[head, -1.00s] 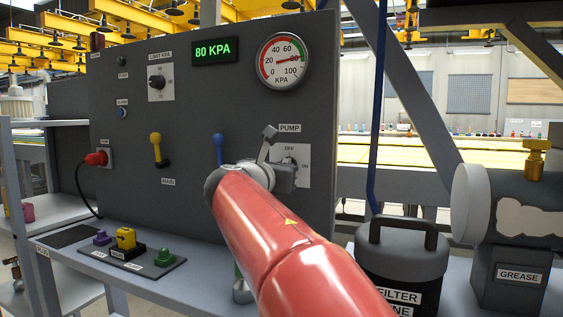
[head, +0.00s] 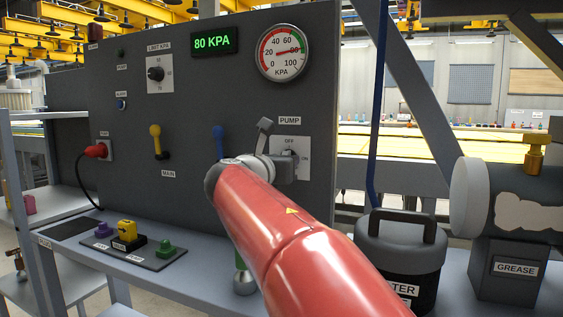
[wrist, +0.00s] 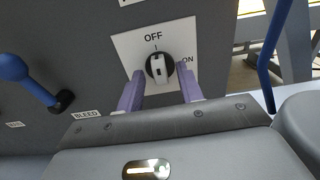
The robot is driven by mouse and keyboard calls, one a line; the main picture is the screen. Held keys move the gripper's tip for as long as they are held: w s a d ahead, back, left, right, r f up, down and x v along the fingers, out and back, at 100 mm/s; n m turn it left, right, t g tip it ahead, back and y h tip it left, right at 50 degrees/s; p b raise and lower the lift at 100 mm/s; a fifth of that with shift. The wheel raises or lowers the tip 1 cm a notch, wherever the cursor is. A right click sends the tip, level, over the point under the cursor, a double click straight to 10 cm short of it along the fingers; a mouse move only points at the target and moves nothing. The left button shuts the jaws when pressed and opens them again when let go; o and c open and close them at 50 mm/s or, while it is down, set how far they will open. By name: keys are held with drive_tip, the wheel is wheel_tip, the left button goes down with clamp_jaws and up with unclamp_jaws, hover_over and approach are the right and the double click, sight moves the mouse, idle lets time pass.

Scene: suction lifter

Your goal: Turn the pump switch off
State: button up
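The pump switch (wrist: 160,68) is a round dark knob with a pale grip bar, on a white plate marked OFF above and ON at right. In the wrist view its bar stands nearly upright, roughly in line with the OFF mark. My gripper (wrist: 161,71) is open, its two purple fingers on either side of the knob; contact cannot be told. In the head view the PUMP plate (head: 302,145) shows, but my gripper and red arm hide most of the knob.
A blue lever (wrist: 32,82) stands out left of the switch. The display (head: 214,43) reads 80 KPA, beside a round gauge (head: 283,53). A yellow lever (head: 156,140) is farther left. A dark canister (head: 400,255) and the grease unit (head: 515,268) stand at right.

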drive_tip(key=shift+s, duration=0.1)
drive_tip(key=b+v, duration=0.1)
drive_tip(key=v, duration=0.6)
drive_tip(key=shift+s+a+b, duration=0.15)
drive_tip(key=shift+s+b, duration=0.15)
